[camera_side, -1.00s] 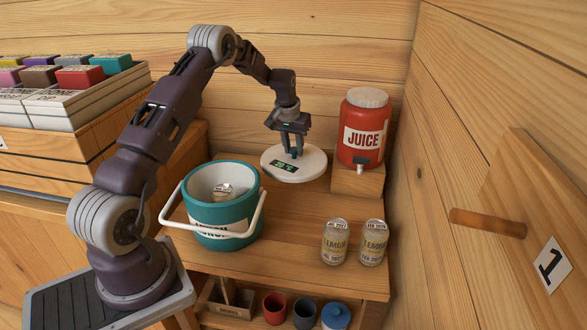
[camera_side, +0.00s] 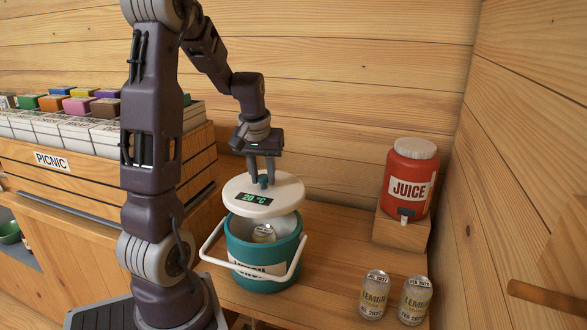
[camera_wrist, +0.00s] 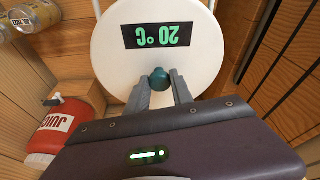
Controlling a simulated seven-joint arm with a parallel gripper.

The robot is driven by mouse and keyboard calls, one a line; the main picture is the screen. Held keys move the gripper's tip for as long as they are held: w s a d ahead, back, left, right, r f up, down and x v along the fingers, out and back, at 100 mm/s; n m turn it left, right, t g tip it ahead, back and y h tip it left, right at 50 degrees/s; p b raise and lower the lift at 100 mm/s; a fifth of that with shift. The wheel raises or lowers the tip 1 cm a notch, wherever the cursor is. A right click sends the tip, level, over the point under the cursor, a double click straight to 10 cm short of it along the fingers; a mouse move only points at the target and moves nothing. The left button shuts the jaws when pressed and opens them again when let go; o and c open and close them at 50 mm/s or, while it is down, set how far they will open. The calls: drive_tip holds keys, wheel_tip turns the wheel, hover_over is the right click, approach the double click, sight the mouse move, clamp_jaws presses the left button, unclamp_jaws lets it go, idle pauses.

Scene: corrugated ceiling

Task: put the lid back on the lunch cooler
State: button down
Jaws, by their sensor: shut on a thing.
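The white round lid (camera_side: 284,192) has a green 20 °C display and a small teal knob (camera_side: 263,181). My gripper (camera_side: 262,178) is shut on the knob and holds the lid above the back of the cooler. The lid also fills the upper wrist view (camera_wrist: 200,65), with the knob (camera_wrist: 160,78) between the fingertips (camera_wrist: 160,84). The teal lunch cooler (camera_side: 245,251) stands upright on the table, its white handle (camera_side: 212,248) lowered to the front. A can (camera_side: 263,233) shows inside through the open front of the mouth; the lid hides the back of the rim.
Two lemon cans (camera_side: 374,293) (camera_side: 414,300) stand on the table right of the cooler. The red juice dispenser (camera_side: 409,182) sits on a wooden block (camera_side: 400,230) at the back right. A picnic crate (camera_side: 95,168) is at the left.

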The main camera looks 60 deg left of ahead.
sight(261, 192)
drive_tip(key=shift+s+d+f, duration=0.1)
drive_tip(key=shift+s+d, duration=0.1)
drive_tip(key=shift+s, duration=0.2)
drive_tip(key=shift+f, duration=3.15)
drive_tip(key=shift+f, duration=0.2)
drive_tip(key=c, duration=1)
unclamp_jaws()
drive_tip(key=shift+c, duration=0.2)
drive_tip(key=o, duration=0.5)
